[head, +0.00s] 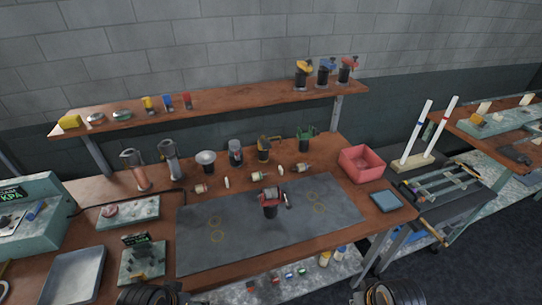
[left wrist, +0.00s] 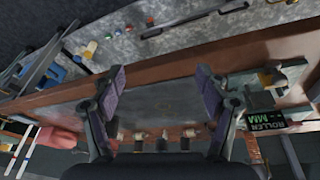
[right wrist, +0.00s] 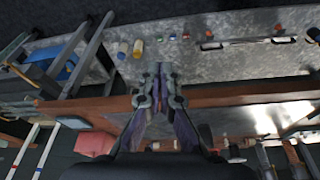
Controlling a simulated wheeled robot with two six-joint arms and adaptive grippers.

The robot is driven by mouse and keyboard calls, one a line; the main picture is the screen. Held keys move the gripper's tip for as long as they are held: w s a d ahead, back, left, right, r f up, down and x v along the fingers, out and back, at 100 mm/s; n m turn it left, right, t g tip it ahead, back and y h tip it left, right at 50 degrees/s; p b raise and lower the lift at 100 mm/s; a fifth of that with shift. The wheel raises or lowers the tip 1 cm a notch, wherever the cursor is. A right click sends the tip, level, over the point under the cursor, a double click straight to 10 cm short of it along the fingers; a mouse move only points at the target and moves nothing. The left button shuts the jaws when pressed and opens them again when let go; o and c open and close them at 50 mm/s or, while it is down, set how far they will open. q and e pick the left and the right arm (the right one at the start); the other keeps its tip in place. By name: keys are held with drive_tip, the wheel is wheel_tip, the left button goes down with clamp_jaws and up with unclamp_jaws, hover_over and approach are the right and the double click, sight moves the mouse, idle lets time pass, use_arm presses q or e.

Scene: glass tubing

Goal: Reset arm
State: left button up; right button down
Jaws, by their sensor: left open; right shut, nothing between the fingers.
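My left gripper (left wrist: 160,82) shows in the left wrist view with its two fingers wide apart and nothing between them. It is open, above the front part of the workbench. My right gripper (right wrist: 161,72) shows in the right wrist view with its fingertips together and nothing held. It hangs by the bench's front edge. In the head view only dark round parts of my two arms show at the bottom edge, and the fingers are not visible there. Both arms are apart from the bench objects.
On the bench, a dark mat (head: 235,245) carries a red-and-black item (head: 270,203). A pink bin (head: 361,164) and blue pad (head: 386,201) stand right, a grey tray (head: 73,276) left. A shelf (head: 220,104) runs behind. Much of the mat is clear.

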use_arm(q)
drive_tip(key=s+a+f+g+y+b, duration=0.1)
drive_tip(key=a+f, duration=0.2)
drive_tip(key=f, duration=1.1)
drive_tip(key=s+a+f+y+b, duration=0.1)
drive_tip(key=s+a+f+b, duration=0.15)
drive_tip(key=f, duration=1.05)
use_arm(e)
drive_tip(key=s+d+f+m+h, duration=0.1)
drive_tip(key=d+f, duration=0.1)
drive_tip(key=f, duration=1.1)
drive_tip(key=s+d+f, duration=0.2)
drive_tip(key=f, duration=1.2)
use_arm(q)
drive_tip(key=s+a+f+g+b, duration=0.1)
drive_tip(key=s+f, duration=1.7)
drive_tip(key=shift+f+h, duration=0.3)
drive_tip(key=shift+f, duration=0.05)
use_arm(e)
drive_tip(key=s+d+f+g, duration=0.1)
drive_tip(key=s+f, duration=1.7)
drive_tip(key=shift+s+d+f+g, duration=0.2)
drive_tip(key=shift+s+d+g, duration=0.05)
drive_tip(key=shift+g, duration=0.15)
